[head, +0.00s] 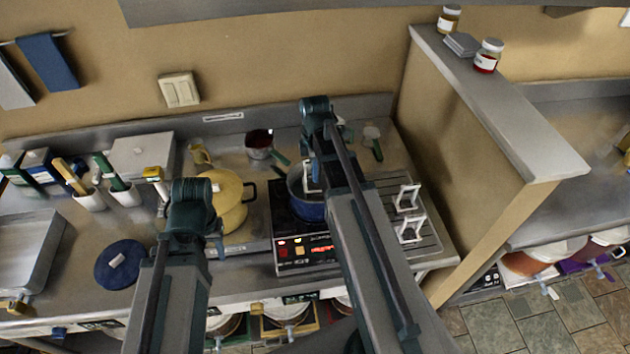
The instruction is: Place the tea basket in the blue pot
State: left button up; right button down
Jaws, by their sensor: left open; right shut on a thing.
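The blue pot (309,209) stands on the dark hob at the middle of the counter, partly covered by my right arm. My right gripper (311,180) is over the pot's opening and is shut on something. A small pale frame shows there, but my arm hides most of it. I cannot clearly make out the tea basket, nor tell whether the held thing is inside the pot or above it. My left gripper (213,242) is low in front of the yellow pot, mostly hidden by its own arm, open and apart from the blue pot.
A yellow pot (232,200) stands left of the hob (288,254). A blue round lid (121,264) lies at the left front. White racks (409,229) stand on the drainer at right. A partition (470,150) rises beyond. Utensil cups and a small saucepan (259,150) are at the back.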

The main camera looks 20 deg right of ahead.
jog(key=shift+f+b, duration=1.3)
jog(key=shift+f, duration=0.3)
jog(key=shift+f, duration=0.2)
jog(key=c, duration=0.8)
grip_release()
jog(key=shift+r, duration=0.2)
notch_tip(320, 180, up, 12)
jog(key=p, duration=1.2)
